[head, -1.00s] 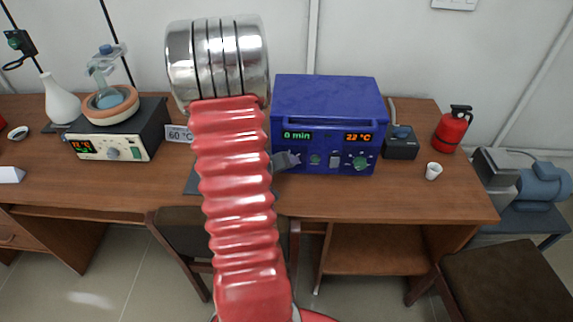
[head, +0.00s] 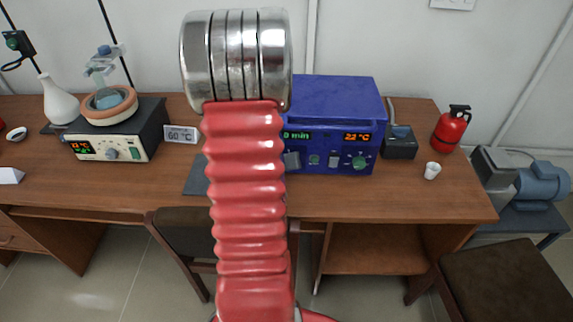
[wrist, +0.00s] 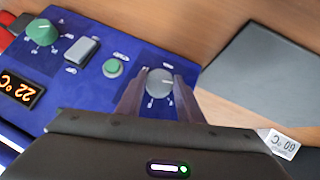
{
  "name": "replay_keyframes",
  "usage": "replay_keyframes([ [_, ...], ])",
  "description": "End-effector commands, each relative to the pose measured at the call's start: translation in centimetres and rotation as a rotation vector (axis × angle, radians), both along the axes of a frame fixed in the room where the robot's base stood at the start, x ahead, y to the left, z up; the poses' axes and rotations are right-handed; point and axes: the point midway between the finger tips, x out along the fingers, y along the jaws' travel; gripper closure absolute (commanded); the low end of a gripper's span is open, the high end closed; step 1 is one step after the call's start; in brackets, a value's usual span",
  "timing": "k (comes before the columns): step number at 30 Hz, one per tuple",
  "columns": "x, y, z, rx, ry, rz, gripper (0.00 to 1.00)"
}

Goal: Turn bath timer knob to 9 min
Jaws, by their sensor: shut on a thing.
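The blue box (head: 330,98) on the desk has a green display (head: 296,135) reading 0 min, its left end hidden by my arm. Its orange display reads 22 °C. In the wrist view the grey round knob (wrist: 160,82) sits on the blue panel with tick marks around it. My gripper (wrist: 161,77) is shut on this knob, one finger on each side. In the head view my red arm hides most of the gripper and the knob. The wrist view also shows a green button (wrist: 113,67), a grey rocker switch (wrist: 81,50) and a green knob (wrist: 42,32).
A temperature card (head: 181,134) reading 60 °C stands left of my arm, near a dark flat pad (head: 196,177). A cream-fronted heating unit (head: 108,148) with a bowl is further left. A black box (head: 400,148), white cup (head: 432,170) and red extinguisher (head: 451,128) stand at right.

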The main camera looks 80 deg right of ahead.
Motion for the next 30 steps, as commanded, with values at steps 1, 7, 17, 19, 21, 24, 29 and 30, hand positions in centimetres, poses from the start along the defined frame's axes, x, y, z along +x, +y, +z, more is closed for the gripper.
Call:
replay_keyframes([
  [1,-0.14,-0.12,0.06,0.002,-0.014,-0.001,0.89],
  [7,-0.21,-0.13,0.12,0.016,-0.081,-0.001,0.89],
  [17,-0.34,-0.19,0.15,0.038,-0.184,-0.001,0.89],
  [19,-0.41,-0.19,0.14,0.044,-0.206,-0.001,0.89],
  [21,-0.42,-0.19,0.15,0.049,-0.227,0.0,0.89],
  [24,-0.48,-0.21,0.16,0.056,-0.259,0.0,0.89],
  [29,-0.56,-0.23,0.18,0.066,-0.309,0.0,0.89],
  [30,-0.59,-0.26,0.18,0.069,-0.322,-0.001,0.89],
])
